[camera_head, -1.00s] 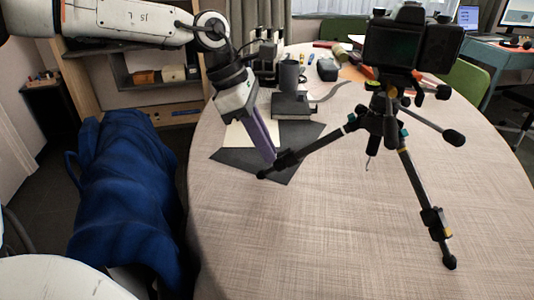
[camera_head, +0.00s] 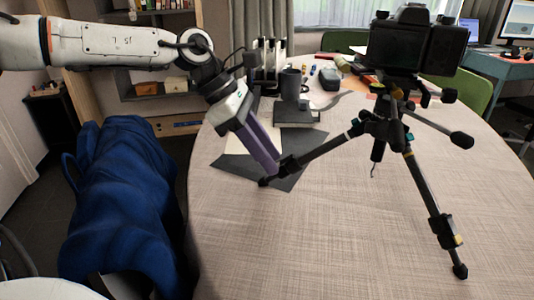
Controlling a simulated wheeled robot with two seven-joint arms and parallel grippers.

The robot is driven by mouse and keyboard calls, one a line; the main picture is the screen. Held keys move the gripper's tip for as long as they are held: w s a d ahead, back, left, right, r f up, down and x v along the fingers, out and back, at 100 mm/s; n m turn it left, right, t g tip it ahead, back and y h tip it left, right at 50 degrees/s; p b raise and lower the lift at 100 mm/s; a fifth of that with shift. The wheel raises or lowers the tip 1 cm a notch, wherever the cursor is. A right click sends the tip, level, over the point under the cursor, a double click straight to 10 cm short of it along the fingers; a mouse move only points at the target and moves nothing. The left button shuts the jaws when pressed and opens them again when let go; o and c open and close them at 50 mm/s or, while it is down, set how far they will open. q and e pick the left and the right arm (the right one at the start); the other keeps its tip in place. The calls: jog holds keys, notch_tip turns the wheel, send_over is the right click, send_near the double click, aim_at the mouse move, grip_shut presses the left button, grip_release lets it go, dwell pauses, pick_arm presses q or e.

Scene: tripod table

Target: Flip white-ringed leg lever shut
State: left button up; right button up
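A black tripod (camera_head: 380,130) with a camera (camera_head: 411,40) stands on the round table. Its left leg (camera_head: 325,149) reaches toward my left gripper and has a pale ring (camera_head: 350,133) near its upper end. A dark lever clamp (camera_head: 289,165) sits low on that leg, near the foot. My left gripper (camera_head: 272,167) points down and right, with its purple finger tip at or very near this clamp. I see the finger side-on, so its opening and any contact are unclear. The clamp's lever position is too small to tell. My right gripper is out of view.
The right leg (camera_head: 425,190) has its own clamp (camera_head: 445,232) with a yellow mark. The front of the table (camera_head: 320,255) is clear. A blue-covered chair (camera_head: 120,210) stands at left.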

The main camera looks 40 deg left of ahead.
pick_arm(q)
jog(key=p+v, duration=0.2)
jog(key=v, duration=0.8)
jog(key=shift+a+r, duration=0.1)
jog(key=shift+r, duration=0.1)
dwell(0.4)
